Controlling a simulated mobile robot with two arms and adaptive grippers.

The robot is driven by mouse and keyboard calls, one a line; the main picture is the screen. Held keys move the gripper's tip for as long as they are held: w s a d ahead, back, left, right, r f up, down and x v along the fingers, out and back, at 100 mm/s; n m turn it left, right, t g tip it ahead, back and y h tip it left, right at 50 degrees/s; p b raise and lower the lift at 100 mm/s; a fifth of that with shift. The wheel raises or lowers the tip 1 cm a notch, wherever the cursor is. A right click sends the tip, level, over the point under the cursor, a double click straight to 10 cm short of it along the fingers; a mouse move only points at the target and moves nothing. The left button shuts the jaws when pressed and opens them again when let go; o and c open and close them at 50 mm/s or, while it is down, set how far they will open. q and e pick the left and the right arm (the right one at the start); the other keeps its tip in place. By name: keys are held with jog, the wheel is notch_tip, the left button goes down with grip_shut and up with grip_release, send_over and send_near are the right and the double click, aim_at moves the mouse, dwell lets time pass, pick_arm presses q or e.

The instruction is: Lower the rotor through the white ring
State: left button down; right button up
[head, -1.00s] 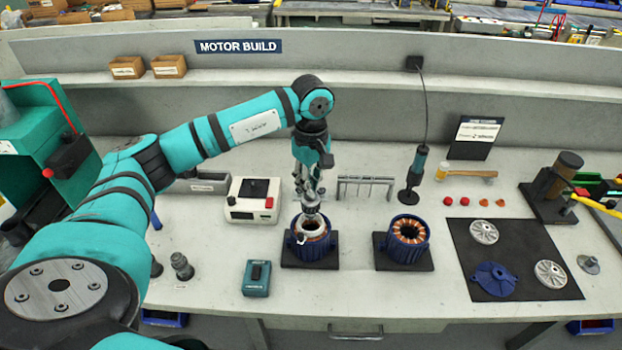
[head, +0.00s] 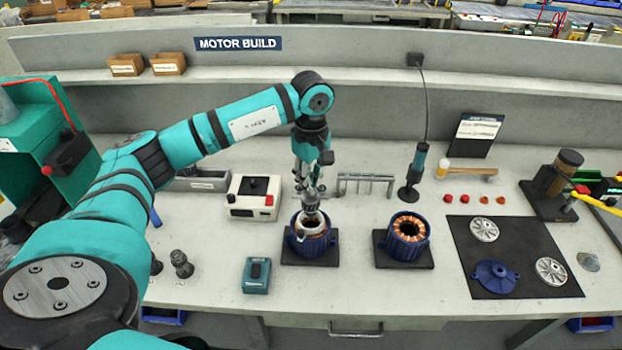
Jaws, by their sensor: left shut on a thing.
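My left gripper (head: 311,195) is shut on the rotor (head: 310,212), a grey part held upright and pointing down. The rotor is over the left blue motor housing (head: 296,244), with its lower part inside the opening. The white ring (head: 318,234) shows at the mouth of this housing, around the rotor's lower part. Whether rotor and ring touch is too small to tell. The rotor's lower end is hidden in the housing. My right gripper is not in view.
A second blue housing with copper windings (head: 407,240) stands on a dark plate to the right. A white box with a red button (head: 254,199) and a teal device (head: 257,274) stand left. A hook rack (head: 365,184) and hanging screwdriver (head: 414,170) stand behind.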

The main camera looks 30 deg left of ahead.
aim_at(311, 205)
pick_arm(q)
jog(key=shift+f+b, duration=0.55)
jog(key=shift+b, duration=0.05)
dwell(0.6)
jog(key=shift+f+b, duration=0.85)
jog(key=shift+f, duration=0.1)
dwell(0.8)
jog(key=shift+f, duration=0.35)
dwell(0.6)
jog(key=shift+f+b, duration=2.25)
jog(key=shift+f, duration=0.2)
jog(key=c, duration=1.1)
grip_release()
jog(key=shift+f, duration=0.1)
jog(key=shift+o, duration=0.2)
jog(key=shift+r+p, duration=1.45)
jog(key=shift+r, duration=1.15)
